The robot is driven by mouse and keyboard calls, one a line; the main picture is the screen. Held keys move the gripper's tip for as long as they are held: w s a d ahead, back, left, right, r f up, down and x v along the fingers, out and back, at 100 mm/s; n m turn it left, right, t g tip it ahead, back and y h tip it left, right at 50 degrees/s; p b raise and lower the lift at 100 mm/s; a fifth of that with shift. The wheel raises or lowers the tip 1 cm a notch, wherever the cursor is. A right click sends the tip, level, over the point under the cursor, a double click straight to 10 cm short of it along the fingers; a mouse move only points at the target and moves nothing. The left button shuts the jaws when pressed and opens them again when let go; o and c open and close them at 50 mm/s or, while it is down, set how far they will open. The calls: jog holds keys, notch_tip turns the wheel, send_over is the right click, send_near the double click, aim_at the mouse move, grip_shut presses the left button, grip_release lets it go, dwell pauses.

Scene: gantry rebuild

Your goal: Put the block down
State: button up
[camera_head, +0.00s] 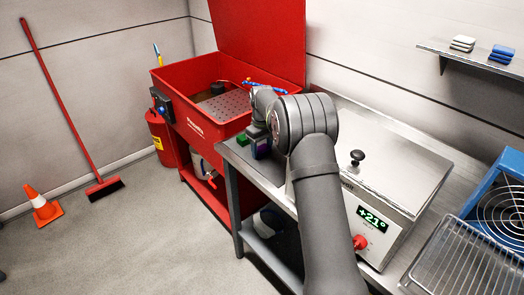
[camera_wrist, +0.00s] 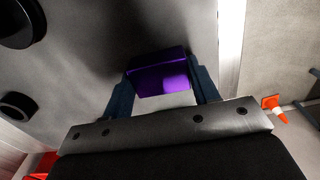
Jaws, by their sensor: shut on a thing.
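My gripper (camera_head: 259,148) is at the left end of the metal bench (camera_head: 233,158), pointing down. In the wrist view, my gripper (camera_wrist: 162,82) has its two dark fingers on either side of a purple block (camera_wrist: 158,72), shut on it. In the head view the gripper and arm mostly hide this block, and only a little purple shows low at the gripper. The block is close to the bench top; I cannot tell whether it touches it. A small green block (camera_head: 242,139) sits on the bench just left of the gripper.
A red parts washer (camera_head: 205,130) with a raised lid stands behind the bench. A steel unit (camera_head: 390,175) with a green +21° display is to the right. A wire rack (camera_head: 470,260) and blue fan unit (camera_head: 500,205) are farther right. The cone (camera_head: 45,209) stands on the floor.

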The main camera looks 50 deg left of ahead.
aim_at(262, 148)
notch_tip(262, 148, up, 10)
jog(key=w+d+r+m, duration=0.3)
jog(key=w+d+r, duration=0.55)
jog(key=d, duration=0.35)
jog(key=w+d+r+m, duration=0.3)
jog(key=w+d+r, duration=0.5)
jog(key=w+d, duration=0.25)
jog(key=d+f+m, duration=0.2)
jog(key=d+m, duration=0.2)
jog(key=d, duration=0.9)
jog(key=s+d+f+m, duration=0.1)
jog(key=d+m, duration=0.3)
jog(key=d, duration=0.9)
jog(key=d+f+m, duration=0.3)
jog(key=d, duration=1)
jog(key=shift+s+d+m, duration=0.15)
jog(key=shift+d+m, duration=0.25)
